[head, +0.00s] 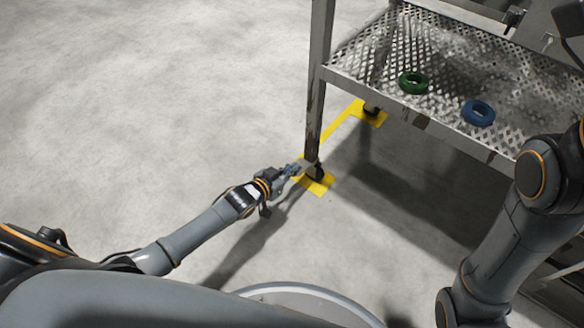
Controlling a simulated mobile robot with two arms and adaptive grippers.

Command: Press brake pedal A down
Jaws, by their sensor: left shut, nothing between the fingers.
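The front left caster (317,172) stands at the foot of the rack's corner post, over a yellow floor mark. My left gripper (297,168) is shut and holds nothing. Its fingertips are right at this caster, low near the floor, and overlap it in the picture. I cannot tell whether they touch it. The brake pedal is too small and too hidden by the gripper to make out, and no letter A shows. My right arm comes in from the right, but its gripper is out of the picture.
The metal rack (316,80) has a perforated shelf with a green ring (413,82) and a blue ring (478,112) on it. Another caster (372,109) stands on a yellow mark (341,122) farther back. The concrete floor at left is clear.

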